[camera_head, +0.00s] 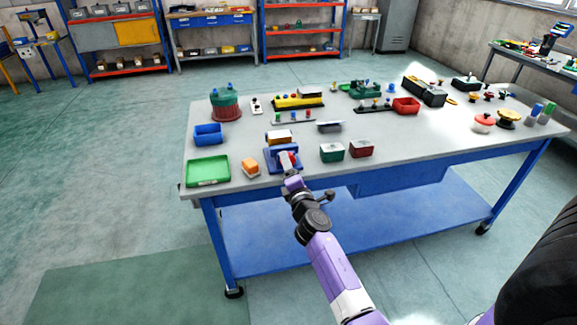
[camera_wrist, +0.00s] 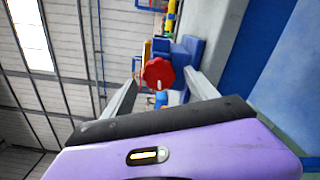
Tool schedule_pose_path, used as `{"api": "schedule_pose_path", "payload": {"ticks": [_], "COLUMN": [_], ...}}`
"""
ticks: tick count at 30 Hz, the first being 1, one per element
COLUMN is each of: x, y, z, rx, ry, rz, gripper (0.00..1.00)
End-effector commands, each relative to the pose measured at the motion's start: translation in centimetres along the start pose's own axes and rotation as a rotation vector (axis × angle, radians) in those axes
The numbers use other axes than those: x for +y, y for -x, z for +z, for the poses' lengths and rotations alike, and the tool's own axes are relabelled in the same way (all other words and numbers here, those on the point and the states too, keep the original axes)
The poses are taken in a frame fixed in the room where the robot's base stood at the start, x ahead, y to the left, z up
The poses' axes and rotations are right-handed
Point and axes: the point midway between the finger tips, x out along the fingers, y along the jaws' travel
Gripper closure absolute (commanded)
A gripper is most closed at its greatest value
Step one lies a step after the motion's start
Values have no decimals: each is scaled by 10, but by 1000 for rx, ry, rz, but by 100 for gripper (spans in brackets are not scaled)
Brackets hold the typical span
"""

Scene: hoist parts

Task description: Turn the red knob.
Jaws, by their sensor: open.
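The red knob (camera_wrist: 158,73) is a scalloped disc with a pale mark, on a blue device. In the wrist view it shows ahead, between the two fingers of my gripper (camera_wrist: 160,95). The fingers are open and apart, one on each side of the knob's line of sight; I cannot tell how far ahead the knob is. In the head view the knob (camera_head: 286,157) is small on the front of the blue device (camera_head: 273,162) near the table's front edge. My gripper (camera_head: 289,172) is just in front of it there, and partly covers that area.
A blue bin (camera_head: 208,134) is behind the tray.

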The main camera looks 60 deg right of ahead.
Motion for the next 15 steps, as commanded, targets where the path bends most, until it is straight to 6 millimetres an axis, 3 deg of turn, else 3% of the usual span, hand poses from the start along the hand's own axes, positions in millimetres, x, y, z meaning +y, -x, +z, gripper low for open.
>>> {"api": "schedule_pose_path", "payload": {"ticks": [9,15], "x": [-2,-1], "y": [50,65], "z": [-1,-1], "rx": [2,2], "ry": [1,0], "rz": [-1,-1], "gripper": [33,33]}}
